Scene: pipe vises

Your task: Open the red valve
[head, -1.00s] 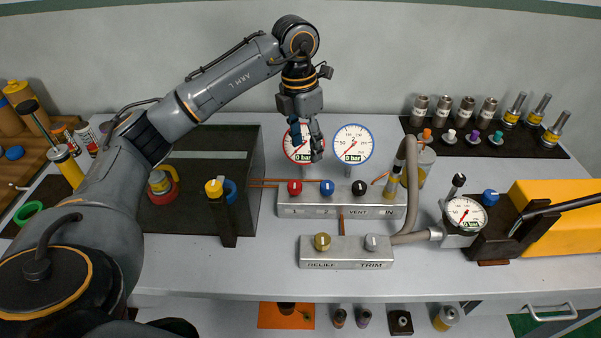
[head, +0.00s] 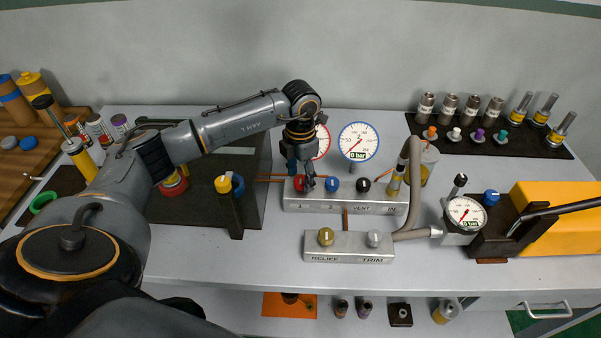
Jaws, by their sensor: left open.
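The red valve knob (head: 299,184) is the leftmost knob on the upper metal manifold block (head: 345,205). My left gripper (head: 302,182) points down right at this knob, its fingers open and partly covering it. Whether the fingers touch the knob cannot be told. The red-rimmed gauge (head: 321,142) behind is partly hidden by my gripper. My right gripper is not seen.
A blue knob (head: 332,185) and a black knob (head: 363,186) sit to the right on the same block. The blue-rimmed gauge (head: 359,142) reads 0 bar. A lower block (head: 348,246) labelled RELIEF and TRIM stands in front. A grey hose (head: 413,190) rises at the right.

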